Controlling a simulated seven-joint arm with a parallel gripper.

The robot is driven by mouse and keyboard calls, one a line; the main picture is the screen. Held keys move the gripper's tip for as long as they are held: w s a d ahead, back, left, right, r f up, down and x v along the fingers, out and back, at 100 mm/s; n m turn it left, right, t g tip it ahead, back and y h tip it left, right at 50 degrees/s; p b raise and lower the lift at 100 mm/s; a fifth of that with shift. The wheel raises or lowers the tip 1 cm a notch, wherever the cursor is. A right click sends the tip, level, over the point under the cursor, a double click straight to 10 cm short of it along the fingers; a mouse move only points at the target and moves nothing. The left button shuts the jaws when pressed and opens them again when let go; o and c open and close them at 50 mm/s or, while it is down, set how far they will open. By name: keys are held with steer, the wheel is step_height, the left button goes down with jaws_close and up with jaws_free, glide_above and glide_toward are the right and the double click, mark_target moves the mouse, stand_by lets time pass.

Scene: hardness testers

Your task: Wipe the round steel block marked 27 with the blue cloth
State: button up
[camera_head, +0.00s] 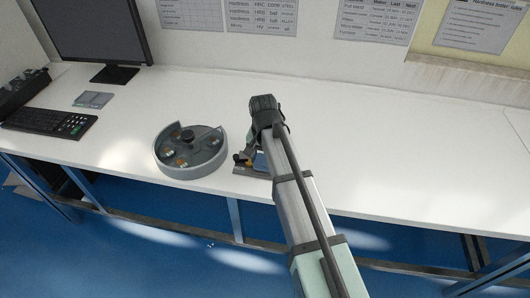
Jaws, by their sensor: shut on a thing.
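My gripper (245,160) is low over the front part of the white bench, just right of a round grey tray. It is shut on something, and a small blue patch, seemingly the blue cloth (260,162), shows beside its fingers. My arm hides much of this spot. The round grey tray (165,170) has a raised rim, a dark centre knob and several small pieces in its compartments. I cannot make out the number 27 on any piece, so I cannot tell which is the round steel block.
A flat dark grey piece (250,172) lies under the gripper near the bench's front edge. A monitor (95,30), a keyboard (50,121) and a small grey item (93,99) are at the left. The white bench (420,150) is clear to the right.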

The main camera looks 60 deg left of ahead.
steer(key=shift+s+d, duration=0.35)
steer(key=shift+d, duration=0.05)
steer(key=shift+w+a, duration=1.75)
step_height(320, 180, up, 8)
steer(key=shift+d, duration=0.15)
stand_by(0.8)
steer(key=shift+r, duration=0.1)
